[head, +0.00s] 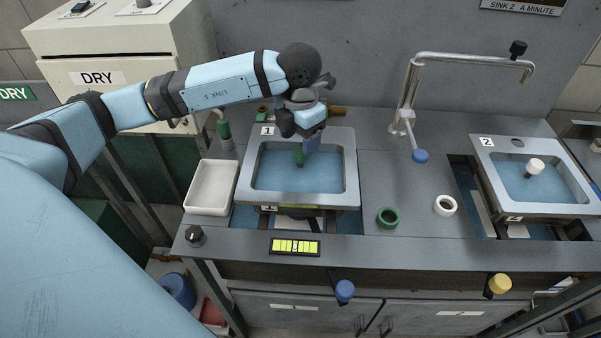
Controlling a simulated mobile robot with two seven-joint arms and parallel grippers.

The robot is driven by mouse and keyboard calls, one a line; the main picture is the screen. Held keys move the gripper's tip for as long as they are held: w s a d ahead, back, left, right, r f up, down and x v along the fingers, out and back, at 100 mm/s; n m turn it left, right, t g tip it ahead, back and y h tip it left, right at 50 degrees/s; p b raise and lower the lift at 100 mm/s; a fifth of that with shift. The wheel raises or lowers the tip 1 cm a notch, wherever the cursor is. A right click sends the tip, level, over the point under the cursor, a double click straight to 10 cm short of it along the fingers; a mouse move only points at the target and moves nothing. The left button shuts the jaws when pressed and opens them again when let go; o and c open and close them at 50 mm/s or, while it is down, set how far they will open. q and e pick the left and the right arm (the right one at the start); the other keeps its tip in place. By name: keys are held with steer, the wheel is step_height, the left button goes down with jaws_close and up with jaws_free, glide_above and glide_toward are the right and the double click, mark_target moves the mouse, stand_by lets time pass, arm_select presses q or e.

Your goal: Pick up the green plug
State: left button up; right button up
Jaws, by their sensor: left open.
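The green plug (299,156) shows as a small green piece in the water of sink 1 (350,180), the left basin. My left gripper (304,144) points down over this basin, right at the plug's upper end. It is open. The gripper hides part of the plug, and I cannot tell whether they touch. My right gripper is not in view.
A white tray (211,188) sits left of sink 1. A green ring (387,218) and a white ring (445,206) lie on the counter. A tall faucet (408,90) stands between the basins. Sink 2 (488,165) holds water and a white plug (535,166).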

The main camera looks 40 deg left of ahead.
mark_target(300, 150)
arm_select(q)
step_height(300, 150, down, 4)
steer(key=shift+d+f, duration=0.1)
steer(key=c, duration=1)
steer(key=shift+r, duration=0.2)
